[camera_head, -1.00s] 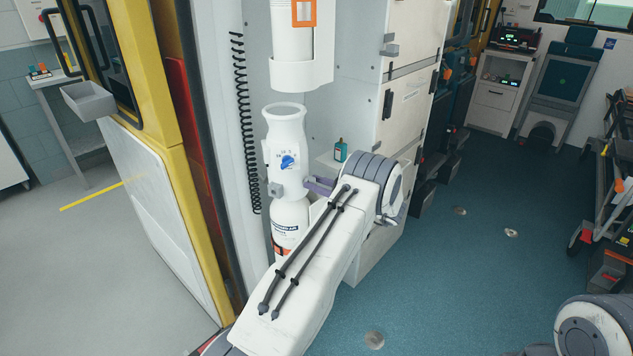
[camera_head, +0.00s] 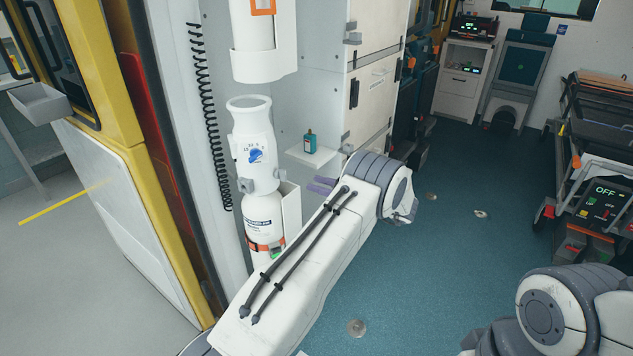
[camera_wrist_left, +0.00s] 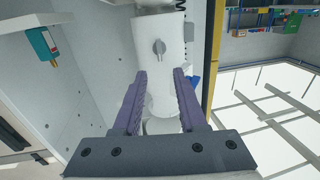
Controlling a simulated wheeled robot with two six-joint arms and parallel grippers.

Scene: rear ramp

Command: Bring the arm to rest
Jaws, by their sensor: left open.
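A white cylinder (camera_head: 262,212) with an orange band stands upright at the wall, under a white valve body with a blue knob (camera_head: 255,155). The left wrist view shows a white fitting with a grey knob (camera_wrist_left: 159,47) beyond the fingers. My right gripper is out of view.
A small white shelf (camera_head: 312,158) holds a teal bottle (camera_head: 310,141), close behind my left wrist. A white cabinet (camera_head: 375,85) stands behind. A stretcher (camera_head: 600,150) stands at the right. The blue floor (camera_head: 420,260) between is clear.

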